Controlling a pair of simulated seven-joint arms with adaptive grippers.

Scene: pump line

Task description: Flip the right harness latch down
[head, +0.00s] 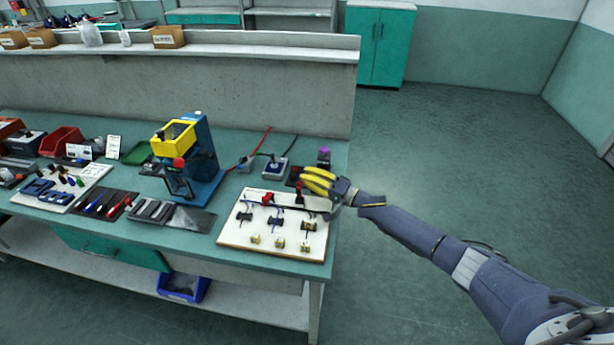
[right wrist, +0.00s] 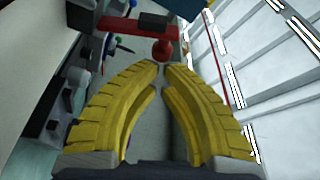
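The white harness board (head: 232,232) lies at the table's right end, with a dark cable across it. The right harness latch (head: 299,192) is red and seems to stand up at the board's back right. The left latch (head: 267,199), also red, sits to its left. In the right wrist view the right latch shows a red bar and a round knob (right wrist: 162,50) just beyond my fingertips. My right gripper (head: 304,178) has yellow fingers, tips almost together with nothing visible between them. It is beside the latch; contact is unclear. My left gripper is not in view.
A blue press with a yellow bin (head: 174,134) stands left of the board. A joystick box (head: 275,168) and a purple-topped item (head: 323,156) are behind it. Trays and tools fill the table's left. Open floor lies to the right.

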